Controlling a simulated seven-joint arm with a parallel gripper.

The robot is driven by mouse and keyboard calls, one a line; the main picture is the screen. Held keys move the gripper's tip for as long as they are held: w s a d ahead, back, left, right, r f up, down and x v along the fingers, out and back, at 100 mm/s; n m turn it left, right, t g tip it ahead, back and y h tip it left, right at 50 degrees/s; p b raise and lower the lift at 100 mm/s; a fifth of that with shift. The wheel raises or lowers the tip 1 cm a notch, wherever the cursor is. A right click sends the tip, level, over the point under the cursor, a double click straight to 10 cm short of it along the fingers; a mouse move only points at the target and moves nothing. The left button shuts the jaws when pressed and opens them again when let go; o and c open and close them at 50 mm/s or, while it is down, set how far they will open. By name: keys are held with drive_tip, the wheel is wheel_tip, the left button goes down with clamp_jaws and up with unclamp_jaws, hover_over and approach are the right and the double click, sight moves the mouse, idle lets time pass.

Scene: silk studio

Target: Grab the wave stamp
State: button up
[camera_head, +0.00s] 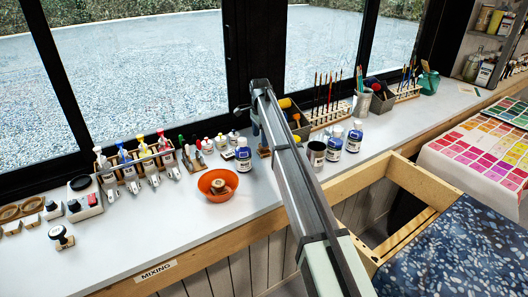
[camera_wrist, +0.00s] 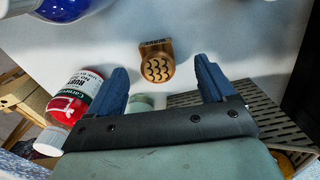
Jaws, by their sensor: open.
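The wave stamp (camera_wrist: 157,66) is a small wooden block with dark wave marks on its round face, and it shows near the middle of the wrist view on the pale counter. My gripper (camera_wrist: 162,72) is open, with its two blue fingers spread to the left and right of the stamp in the picture. Nothing is held between them. I cannot tell how much gap remains in depth. In the head view my arm crosses the counter and hides the fingers. A small wooden piece (camera_head: 264,152) shows beside the arm there; I cannot tell whether it is the stamp.
A red-labelled bottle (camera_wrist: 76,100) lies close to the left finger in the wrist view, with a blue bottle (camera_wrist: 62,8) at top left. A perforated rack (camera_wrist: 263,100) is at right. In the head view an orange bowl (camera_head: 211,191) and ink bottles (camera_head: 354,138) flank my arm.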

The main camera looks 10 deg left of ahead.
sight(262, 149)
drive_tip(key=shift+s+d+f, duration=0.1)
drive_tip(key=shift+d+f, duration=0.05)
drive_tip(key=shift+f, duration=1.5)
drive_tip(key=shift+d+f, duration=0.15)
drive_tip(key=shift+f, duration=1.5)
drive_tip(key=c, duration=1.1)
drive_tip(key=shift+r, duration=0.15)
